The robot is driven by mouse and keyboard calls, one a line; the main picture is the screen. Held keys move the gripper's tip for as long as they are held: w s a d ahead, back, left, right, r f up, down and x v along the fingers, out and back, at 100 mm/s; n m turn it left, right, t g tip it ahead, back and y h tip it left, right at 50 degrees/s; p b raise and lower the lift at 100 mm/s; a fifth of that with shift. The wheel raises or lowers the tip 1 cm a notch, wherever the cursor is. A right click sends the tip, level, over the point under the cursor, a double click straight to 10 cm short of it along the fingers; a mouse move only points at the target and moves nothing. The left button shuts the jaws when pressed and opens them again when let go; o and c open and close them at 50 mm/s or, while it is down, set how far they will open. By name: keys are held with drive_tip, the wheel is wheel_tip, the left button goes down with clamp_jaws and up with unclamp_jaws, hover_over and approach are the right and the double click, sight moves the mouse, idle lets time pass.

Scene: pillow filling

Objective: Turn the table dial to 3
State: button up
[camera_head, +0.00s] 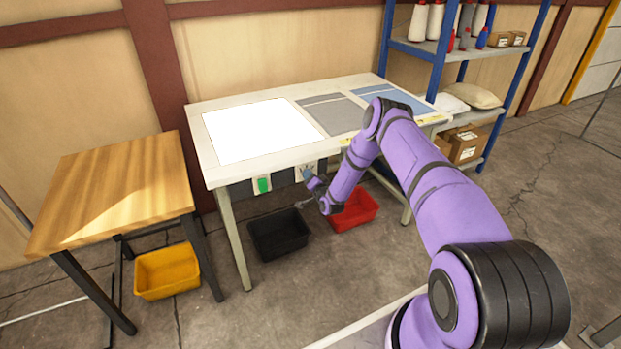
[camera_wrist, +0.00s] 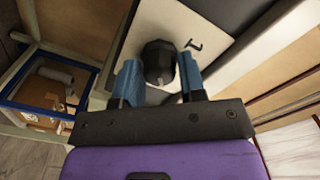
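The table dial is a round black knob (camera_wrist: 158,63) on a pale plate (camera_wrist: 190,25) in the wrist view. One dark digit, which I cannot read for certain, shows on the plate to the right of the knob. My gripper (camera_wrist: 160,82) has its two blue fingers apart, one on each side of the knob. I cannot tell whether the fingers touch it. In the head view my gripper (camera_head: 312,181) is at the front edge of the white worktable (camera_head: 200,122), by the small control plates. The knob is hidden there.
A green switch (camera_head: 263,185) is on the table front, left of my gripper. Black (camera_head: 279,234) and red (camera_head: 354,212) bins stand below. A wooden table (camera_head: 115,190) and yellow bin (camera_head: 167,271) are at left. A blue shelf (camera_head: 440,60) stands behind at right.

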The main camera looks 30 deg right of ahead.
drive_tip(key=shift+o, duration=1.3)
drive_tip(key=s, duration=1)
drive_tip(key=shift+s, duration=0.4)
